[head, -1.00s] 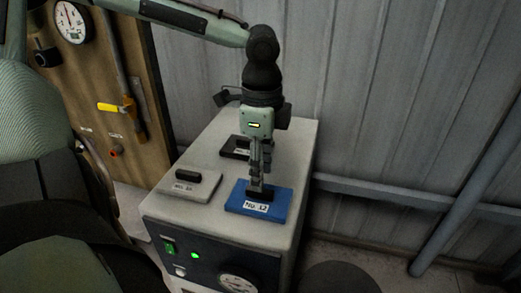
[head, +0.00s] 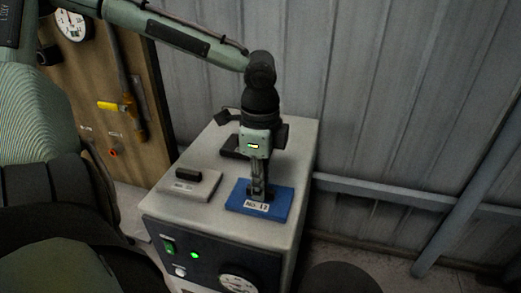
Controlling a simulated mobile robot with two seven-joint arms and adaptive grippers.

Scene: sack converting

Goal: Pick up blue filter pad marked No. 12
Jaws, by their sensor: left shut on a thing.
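The blue filter pad (head: 278,204) with a white "No. 12" label lies flat on top of a grey cabinet (head: 222,222), near its front right. My left gripper (head: 258,192) points straight down over it. Its fingers are shut on the dark grip on top of the pad, and the fingers partly hide that grip. The pad appears to rest on the cabinet top. My right gripper is not in view.
A grey pad (head: 205,187) with a dark grip lies to the left, and a black pad (head: 232,148) lies behind, partly hidden by my gripper. A corrugated wall (head: 400,80) stands behind. A wooden panel (head: 130,70) with a gauge and yellow-handled valve stands at the left.

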